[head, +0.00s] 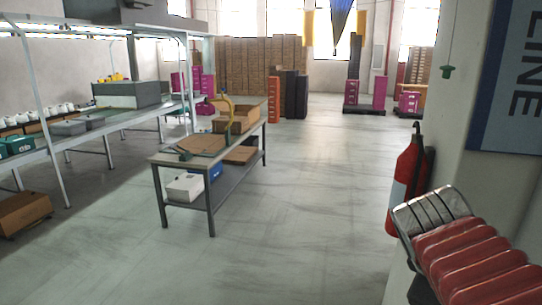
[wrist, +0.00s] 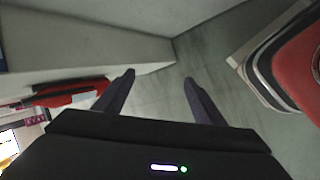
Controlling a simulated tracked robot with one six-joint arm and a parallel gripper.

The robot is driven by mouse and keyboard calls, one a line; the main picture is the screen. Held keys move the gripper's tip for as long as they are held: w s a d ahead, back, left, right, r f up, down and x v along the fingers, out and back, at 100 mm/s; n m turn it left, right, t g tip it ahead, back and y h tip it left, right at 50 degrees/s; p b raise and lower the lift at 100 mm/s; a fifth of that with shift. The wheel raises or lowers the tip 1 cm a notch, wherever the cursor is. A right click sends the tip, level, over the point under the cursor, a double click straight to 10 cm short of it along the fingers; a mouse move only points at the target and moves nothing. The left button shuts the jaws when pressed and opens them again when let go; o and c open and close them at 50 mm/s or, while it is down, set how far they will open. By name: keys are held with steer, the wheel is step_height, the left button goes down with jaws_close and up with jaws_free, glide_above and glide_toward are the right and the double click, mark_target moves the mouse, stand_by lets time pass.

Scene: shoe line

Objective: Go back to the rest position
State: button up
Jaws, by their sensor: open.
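My gripper (wrist: 158,80) shows in the wrist view, with its two dark fingers spread apart and nothing between them. Grey floor and the foot of a pale wall lie beyond the fingertips. In the head view my gripper does not show.
A red fire extinguisher (head: 405,185) stands by the pillar at right; it also shows in the wrist view (wrist: 70,92). A rack of red shoe forms or seats (head: 470,260) is at front right. A workbench (head: 208,157) with boxes stands left of centre. The middle floor is clear.

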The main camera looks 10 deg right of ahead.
steer(key=a+f+m+t+y, duration=0.1)
steer(key=a+f+m+y, duration=0.2)
steer(key=a, duration=0.7)
steer(key=a+f+m+t+y, duration=0.1)
steer(key=a+f+m+y, duration=0.2)
steer(key=a, duration=0.8)
step_height(320, 180, down, 2)
steer(key=shift+s+f+m+t+y, duration=0.1)
steer(key=shift+s+m+t+y, duration=0.1)
steer(key=shift+m+t+y, duration=0.15)
steer(key=shift+d, duration=0.1)
